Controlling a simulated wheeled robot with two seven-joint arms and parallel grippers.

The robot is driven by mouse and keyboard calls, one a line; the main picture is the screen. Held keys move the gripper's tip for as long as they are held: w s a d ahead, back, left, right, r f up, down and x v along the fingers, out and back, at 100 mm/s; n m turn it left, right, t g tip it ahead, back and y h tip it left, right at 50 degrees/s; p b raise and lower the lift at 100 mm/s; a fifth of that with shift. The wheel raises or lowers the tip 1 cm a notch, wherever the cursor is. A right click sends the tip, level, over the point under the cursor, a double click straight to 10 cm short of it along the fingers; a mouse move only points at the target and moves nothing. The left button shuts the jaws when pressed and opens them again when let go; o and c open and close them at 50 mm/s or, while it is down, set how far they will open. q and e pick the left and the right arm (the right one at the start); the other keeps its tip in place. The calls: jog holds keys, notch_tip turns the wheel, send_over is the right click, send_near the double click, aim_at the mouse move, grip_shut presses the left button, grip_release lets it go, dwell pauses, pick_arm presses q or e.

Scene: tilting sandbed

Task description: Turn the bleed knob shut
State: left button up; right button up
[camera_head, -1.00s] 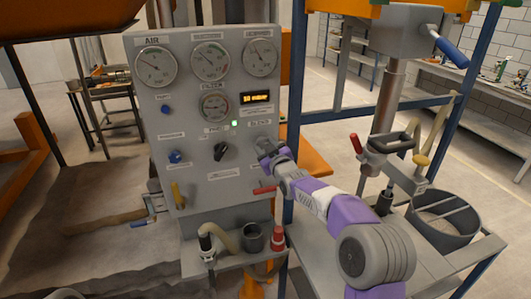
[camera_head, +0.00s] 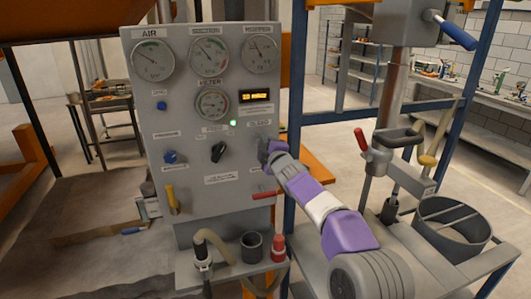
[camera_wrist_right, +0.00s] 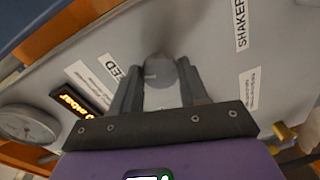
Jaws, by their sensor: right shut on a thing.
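The bleed knob (camera_wrist_right: 160,72) is a grey round knob on the right side of the grey control panel (camera_head: 200,190). In the head view it is mostly hidden behind my right gripper (camera_head: 266,150), just under its label. In the right wrist view the knob sits between the two fingers of my right gripper (camera_wrist_right: 161,88), which is shut on it. The knob's turn position cannot be read. My left gripper is not in view.
Gauges and a lit display (camera_head: 256,95) sit above the knob. A red-handled lever (camera_head: 266,195) is below my wrist. A black selector knob (camera_head: 219,151) is to the left. A shelf with a grey cup (camera_head: 252,246) and a red-topped item (camera_head: 278,248) lies below.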

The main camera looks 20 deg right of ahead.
jog(key=n+b, duration=0.1)
jog(key=n, duration=0.3)
jog(key=shift+a+h, duration=0.1)
jog(key=shift+h, duration=0.2)
jog(key=shift+n, duration=0.3)
jog(key=o, duration=1.1)
jog(key=shift+c, duration=0.2)
jog(key=shift+b, duration=0.3)
jog(key=shift+s+b, duration=0.5)
jog(key=shift+s, duration=0.1)
jog(key=s+b, duration=0.3)
jog(key=s, duration=0.3)
jog(key=shift+s+r+b, duration=0.2)
jog(key=shift+r+b, duration=0.15)
